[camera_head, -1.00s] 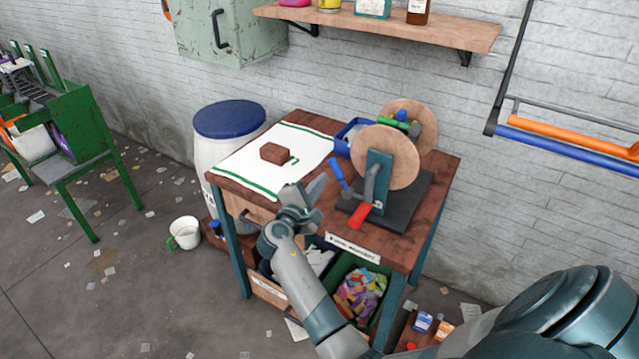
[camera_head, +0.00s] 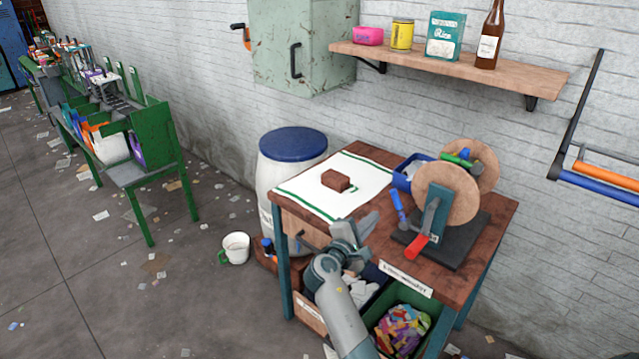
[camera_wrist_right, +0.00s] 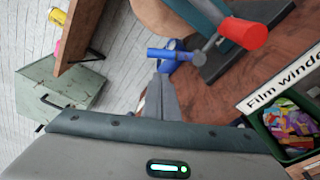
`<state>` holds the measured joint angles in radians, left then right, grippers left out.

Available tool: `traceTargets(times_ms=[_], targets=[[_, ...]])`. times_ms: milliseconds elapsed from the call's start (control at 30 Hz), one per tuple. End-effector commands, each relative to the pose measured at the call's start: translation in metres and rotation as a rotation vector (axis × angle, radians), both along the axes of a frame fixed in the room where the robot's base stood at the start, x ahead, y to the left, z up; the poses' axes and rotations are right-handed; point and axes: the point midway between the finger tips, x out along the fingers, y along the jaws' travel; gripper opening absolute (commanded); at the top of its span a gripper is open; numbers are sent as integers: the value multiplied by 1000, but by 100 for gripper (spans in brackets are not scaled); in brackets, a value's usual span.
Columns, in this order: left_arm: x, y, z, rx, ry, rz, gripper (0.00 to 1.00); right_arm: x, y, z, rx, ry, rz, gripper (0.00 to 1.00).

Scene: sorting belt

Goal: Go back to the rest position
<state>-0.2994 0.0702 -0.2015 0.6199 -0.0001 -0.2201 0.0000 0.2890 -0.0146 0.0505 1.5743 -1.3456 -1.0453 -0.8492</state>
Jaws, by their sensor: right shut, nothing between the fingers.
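My right gripper (camera_head: 362,236) is over the front edge of the wooden workbench (camera_head: 477,252), in front of the film winder. It is shut and empty. In the right wrist view its fingers (camera_wrist_right: 162,98) point toward a blue handle; I cannot tell the gap between them. The film winder (camera_head: 447,197) has round wooden discs, a red-handled crank and a dark base. My left gripper is in neither current view.
A white barrel with a blue lid (camera_head: 293,143) stands left of the bench. A green bin of wrappers (camera_head: 402,330) is under it. A shelf (camera_head: 445,70) and a cabinet (camera_head: 295,45) are on the wall. A white mug (camera_head: 235,247) is on the floor.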

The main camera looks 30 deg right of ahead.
Motion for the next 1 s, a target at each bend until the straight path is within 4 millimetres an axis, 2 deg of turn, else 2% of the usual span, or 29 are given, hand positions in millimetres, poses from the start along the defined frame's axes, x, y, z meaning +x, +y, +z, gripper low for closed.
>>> traceTargets(times_ms=[167,267,367,433,567,767,800,867,1000], targets=[[0,7,0,7,-1,-2,0,0,0,-1,2,1,1,0],[0,10,0,11,0,-3,0,1,2,-10,13,6,13,0],[0,11,0,11,0,-3,0,2,8,-30,39,21,39,0],[0,11,-1,10,0,-2,0,3,13,-53,73,34,65,0],[0,11,-1,10,0,-2,0,1,28,-112,165,68,129,0],[0,11,-2,11,0,-1,0,-23,61,-224,366,128,214,0],[0,11,-2,11,0,-1,0,-32,68,-247,411,140,224,0],[0,11,-2,10,0,-1,0,-45,79,-280,478,157,237,0],[0,10,-3,10,0,-1,0,-88,102,-354,641,192,244,0]])
